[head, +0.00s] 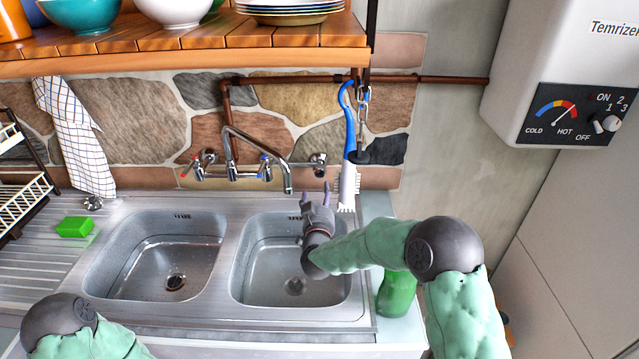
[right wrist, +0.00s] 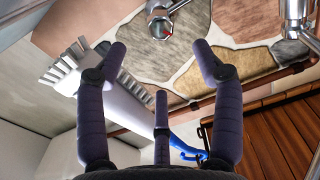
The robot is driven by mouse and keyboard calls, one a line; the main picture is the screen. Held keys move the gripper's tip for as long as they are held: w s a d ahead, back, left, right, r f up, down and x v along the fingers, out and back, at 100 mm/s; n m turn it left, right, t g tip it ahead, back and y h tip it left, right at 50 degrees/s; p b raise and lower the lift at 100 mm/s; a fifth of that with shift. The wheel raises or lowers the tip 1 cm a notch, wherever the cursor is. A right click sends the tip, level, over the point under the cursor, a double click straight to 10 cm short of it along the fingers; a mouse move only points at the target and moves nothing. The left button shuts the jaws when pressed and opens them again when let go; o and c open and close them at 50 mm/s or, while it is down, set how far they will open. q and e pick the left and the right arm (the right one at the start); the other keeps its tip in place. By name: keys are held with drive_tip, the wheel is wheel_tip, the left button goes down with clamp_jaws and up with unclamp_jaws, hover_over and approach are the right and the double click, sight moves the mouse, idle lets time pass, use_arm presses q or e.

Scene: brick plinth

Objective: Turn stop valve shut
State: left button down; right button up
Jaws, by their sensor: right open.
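The stop valve (head: 318,163) is a small chrome fitting on the stone wall, right of the sink tap. It also shows in the right wrist view (right wrist: 160,22), at the top centre, with a small red mark. My right gripper (head: 316,192) is over the right basin, just below and in front of the valve. In the right wrist view its fingers (right wrist: 159,50) are spread open and empty, pointing towards the valve, with a gap between. My left gripper is out of view; only part of the left arm shows.
A blue-handled white brush (head: 349,150) hangs just right of the valve, close to my right gripper. The mixer tap (head: 232,150) stands to the left. A wooden shelf (head: 200,50) with dishes overhangs the sink. A green bottle (head: 397,293) stands beside my right arm.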

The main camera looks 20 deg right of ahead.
sight(320, 175)
drive_tip(key=b+x, duration=0.2)
drive_tip(key=x, duration=0.7)
drive_tip(key=shift+w+f, duration=0.1)
drive_tip(key=shift+f, duration=0.05)
drive_tip(key=shift+w+d, duration=0.2)
drive_tip(key=shift+w, duration=0.45)
drive_tip(key=shift+c, duration=0.2)
drive_tip(key=c, duration=1.1)
